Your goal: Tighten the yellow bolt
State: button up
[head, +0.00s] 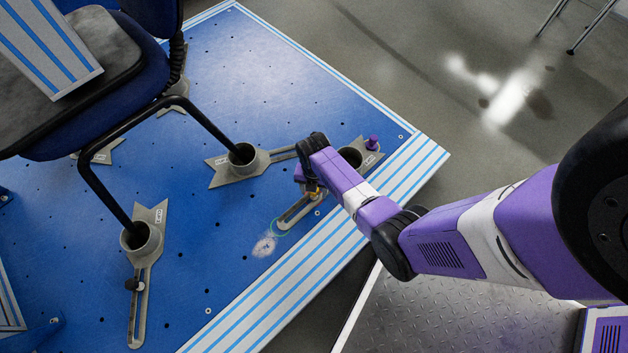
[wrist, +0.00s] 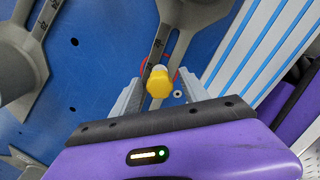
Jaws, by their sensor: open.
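The yellow bolt (wrist: 159,82) shows in the wrist view, standing in the slot of a grey slotted clamp bracket (wrist: 190,12). My gripper (wrist: 160,92) is open, with one grey finger to each side of the bolt's yellow head. I cannot tell whether the fingers touch it. In the head view a small bit of the yellow bolt (head: 315,195) shows beneath my gripper (head: 311,188); my wrist hides most of it. The slotted bracket (head: 296,212) there lies on the blue plate.
A chair (head: 75,85) stands with its legs in grey cup brackets on the blue plate (head: 200,270). Striped rails (head: 262,312) edge the plate. Grey floor lies beyond it.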

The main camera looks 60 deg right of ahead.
dwell(0.3)
jog(key=n+p, duration=0.1)
jog(key=n, duration=0.3)
